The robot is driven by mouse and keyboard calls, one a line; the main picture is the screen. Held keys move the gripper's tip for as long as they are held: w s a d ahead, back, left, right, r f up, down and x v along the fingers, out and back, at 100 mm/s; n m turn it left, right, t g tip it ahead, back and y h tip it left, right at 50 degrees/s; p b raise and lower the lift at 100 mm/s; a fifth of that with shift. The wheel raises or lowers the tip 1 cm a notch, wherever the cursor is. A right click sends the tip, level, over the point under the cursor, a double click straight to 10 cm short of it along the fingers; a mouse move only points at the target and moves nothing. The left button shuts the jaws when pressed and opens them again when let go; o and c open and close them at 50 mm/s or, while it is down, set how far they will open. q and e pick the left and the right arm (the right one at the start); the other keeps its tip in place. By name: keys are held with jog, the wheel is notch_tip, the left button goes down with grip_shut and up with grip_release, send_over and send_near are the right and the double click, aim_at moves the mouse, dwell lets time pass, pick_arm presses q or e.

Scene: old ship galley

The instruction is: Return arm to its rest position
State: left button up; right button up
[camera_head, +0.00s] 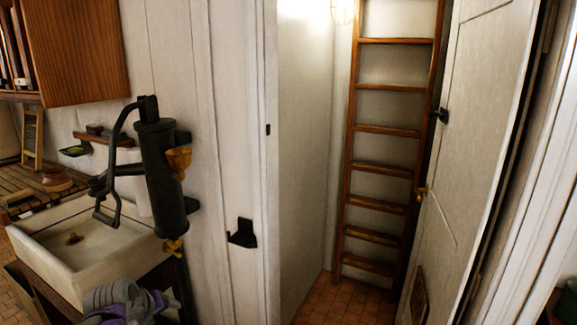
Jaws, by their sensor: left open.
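My left gripper (128,302), grey with purple parts, shows at the bottom left edge of the head view. It is open, and I see nothing held in it. It is low in front of the white sink (140,262), near the sink's front right corner; whether it touches anything I cannot tell. The lower part of the arm is cut off by the picture's edge. My right gripper is not in view.
A black hand pump with brass fittings (158,185) is on the wall above the sink. A wooden cabinet (85,55) hangs upper left. A white door (470,150) stands open onto a narrow space with a wooden ladder (380,167). Tiled floor (345,303) there is clear.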

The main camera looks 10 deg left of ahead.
pick_arm(q)
jog(key=s+d+f+m, duration=0.4)
jog(key=s+d+f, duration=0.2)
jog(key=s+d, duration=0.3)
jog(key=s+d+f+m+g+h, duration=0.1)
jog(key=s+d+f+m, duration=0.3)
jog(key=s+d, duration=0.5)
jog(key=shift+s+d+f+m, duration=0.35)
jog(key=shift+s+f, duration=0.25)
jog(key=shift+f, duration=0.25)
